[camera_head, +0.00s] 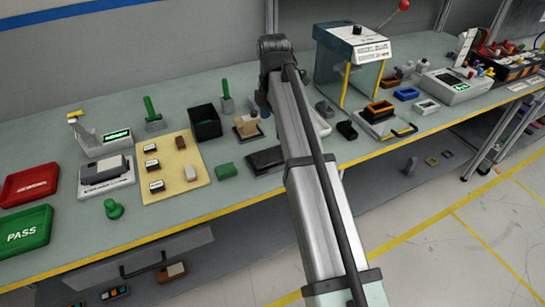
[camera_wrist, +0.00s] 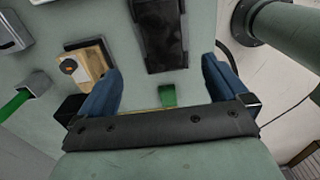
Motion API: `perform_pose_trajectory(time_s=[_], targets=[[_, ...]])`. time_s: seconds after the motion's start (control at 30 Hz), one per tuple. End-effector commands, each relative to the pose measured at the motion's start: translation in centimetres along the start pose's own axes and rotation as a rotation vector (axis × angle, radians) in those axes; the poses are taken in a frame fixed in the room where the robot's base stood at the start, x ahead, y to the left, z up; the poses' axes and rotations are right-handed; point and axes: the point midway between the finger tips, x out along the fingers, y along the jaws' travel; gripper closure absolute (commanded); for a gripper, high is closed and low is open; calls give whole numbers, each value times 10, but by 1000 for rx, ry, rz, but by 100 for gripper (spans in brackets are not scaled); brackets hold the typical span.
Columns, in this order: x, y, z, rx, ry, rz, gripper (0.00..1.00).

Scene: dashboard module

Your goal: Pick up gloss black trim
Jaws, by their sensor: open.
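A dark, shiny flat rectangular piece, which looks like the gloss black trim (camera_wrist: 160,35), lies on the bench at the top middle of the wrist view. In the head view it appears as a black slab (camera_head: 266,160) just left of my arm. My gripper (camera_wrist: 161,66) is open, its two blue fingers spread wide and nothing held between them. The trim lies ahead of the fingertips, near the middle of the gap, and is apart from them. In the head view my arm hides most of the gripper.
A tan block with a black part (camera_wrist: 88,62) lies left of the trim, near the left finger. A small green piece (camera_wrist: 168,95) shows between the fingers.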

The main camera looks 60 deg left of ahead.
Motion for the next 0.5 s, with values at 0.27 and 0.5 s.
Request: perform_pose_trajectory(time_s=[0.27, 0.5], targets=[[49, -1, 0, 1, 0, -1, 0], [67, -1, 0, 2, 0, 1, 0]])
